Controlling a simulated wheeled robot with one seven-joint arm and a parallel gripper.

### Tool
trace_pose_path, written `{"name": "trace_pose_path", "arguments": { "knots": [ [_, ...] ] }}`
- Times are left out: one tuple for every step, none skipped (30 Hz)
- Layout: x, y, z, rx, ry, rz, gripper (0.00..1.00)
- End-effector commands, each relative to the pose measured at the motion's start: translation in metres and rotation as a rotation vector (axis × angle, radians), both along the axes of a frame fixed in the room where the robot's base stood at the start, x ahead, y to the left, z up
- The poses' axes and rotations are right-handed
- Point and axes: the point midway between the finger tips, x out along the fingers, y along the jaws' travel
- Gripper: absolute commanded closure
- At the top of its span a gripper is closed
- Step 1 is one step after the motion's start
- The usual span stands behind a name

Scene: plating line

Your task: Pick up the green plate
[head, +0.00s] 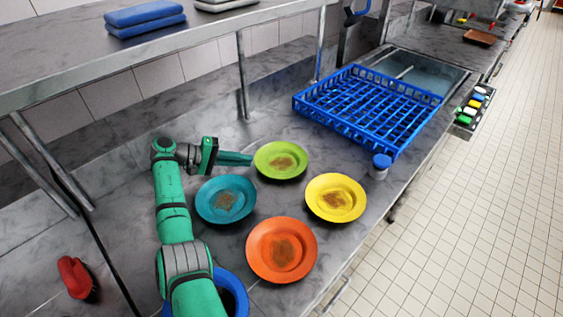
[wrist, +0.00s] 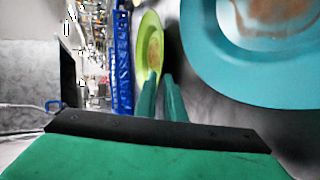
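The green plate (head: 281,161) lies on the grey counter with a brown smear in its middle. In the wrist view it also shows (wrist: 139,52), seen at a steep slant just past the fingertips. My gripper (head: 251,159) is low over the counter, its fingers pointing right at the plate's left edge. In the wrist view my gripper's two fingers (wrist: 160,76) are close together with a narrow gap between them. Whether the plate's rim lies in that gap is hard to see.
A teal plate (head: 226,199) lies close below my gripper. A yellow plate (head: 336,198) and an orange plate (head: 282,250) lie nearby. A blue rack (head: 370,107) stands behind, with a blue-capped jar (head: 380,166) at its corner. A shelf (head: 60,60) hangs over the back.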

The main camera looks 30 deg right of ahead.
Motion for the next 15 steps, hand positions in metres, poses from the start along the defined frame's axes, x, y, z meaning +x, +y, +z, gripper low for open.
{"name": "trace_pose_path", "arguments": {
  "knots": [
    [-0.003, -0.006, -0.003, 0.000, 0.001, -0.003, 0.91],
    [-0.004, -0.010, -0.005, 0.001, 0.001, -0.003, 0.91],
    [-0.005, -0.015, -0.007, 0.001, 0.001, -0.002, 0.91],
    [-0.007, -0.019, -0.008, 0.001, 0.000, -0.002, 0.91],
    [-0.007, -0.023, -0.010, 0.001, 0.000, -0.003, 0.91],
    [-0.008, -0.028, -0.012, 0.001, 0.001, -0.002, 0.91],
    [-0.008, -0.031, -0.013, 0.001, 0.000, -0.001, 0.91],
    [-0.009, -0.033, -0.014, 0.001, 0.000, -0.001, 0.91],
    [-0.009, -0.036, -0.015, 0.001, 0.001, -0.001, 0.91],
    [-0.009, -0.037, -0.016, 0.001, 0.001, -0.001, 0.91],
    [-0.009, -0.037, -0.016, 0.001, 0.001, -0.001, 0.91],
    [-0.009, -0.037, -0.016, 0.001, 0.001, -0.001, 0.91],
    [-0.009, -0.037, -0.016, 0.001, 0.001, 0.000, 0.91],
    [-0.009, -0.037, -0.016, 0.001, 0.001, -0.001, 0.91],
    [-0.009, -0.037, -0.016, 0.001, 0.001, 0.000, 0.91]
  ]
}}
